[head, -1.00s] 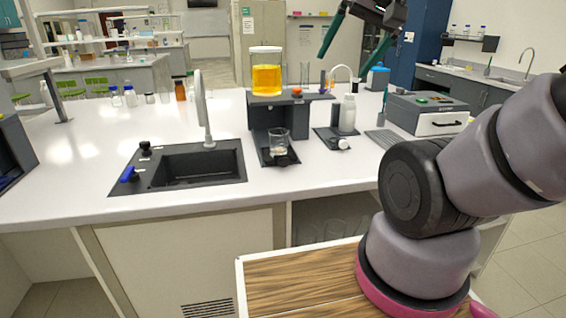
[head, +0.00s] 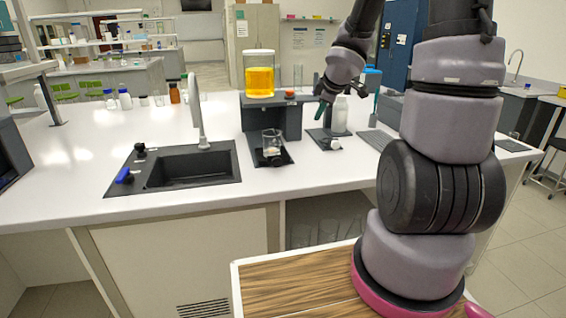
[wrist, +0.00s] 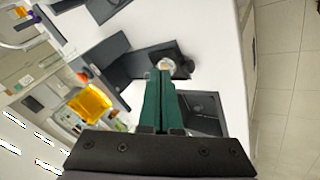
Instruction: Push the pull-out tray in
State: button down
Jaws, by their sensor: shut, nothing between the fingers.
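The pull-out tray (head: 287,158) is a dark plate that sticks out toward the bench's front edge from the base of the dark membrane rig (head: 292,120). A glass beaker (head: 272,141) stands on it, and a dark knob shows at its front. The tray also shows in the wrist view (wrist: 150,60), just beyond the fingertips. My gripper (head: 321,112) has green fingers, shut and empty. It is above the bench, to the right of the tray in the head view. Whether the fingers touch anything is not clear; they look apart from the tray.
A jar of yellow liquid (head: 259,80) stands on top of the rig. A white bottle (head: 340,115) on a dark base is to the right, close to my gripper. A dark sink (head: 188,168) with a tall tap lies left. The bench front is clear.

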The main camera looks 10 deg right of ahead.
jog(key=a+f+n+y, duration=0.1)
jog(key=a+f+n, duration=0.1)
jog(key=f, duration=0.4)
jog(key=w+a+f+n+g+y, duration=0.1)
jog(key=a+f, duration=0.3)
jog(key=f, duration=0.2)
jog(key=w+a+f+n+g+y, duration=0.1)
jog(key=a+f+n+y, duration=0.1)
jog(key=a+f, duration=0.2)
jog(key=shift+w+f+n, duration=0.25)
jog(key=shift+f+n, duration=0.05)
jog(key=shift+f, duration=0.8)
jog(key=w, duration=0.3)
jog(key=shift+w, duration=0.2)
jog(key=shift+w+f, duration=0.1)
jog(key=shift+w, duration=0.2)
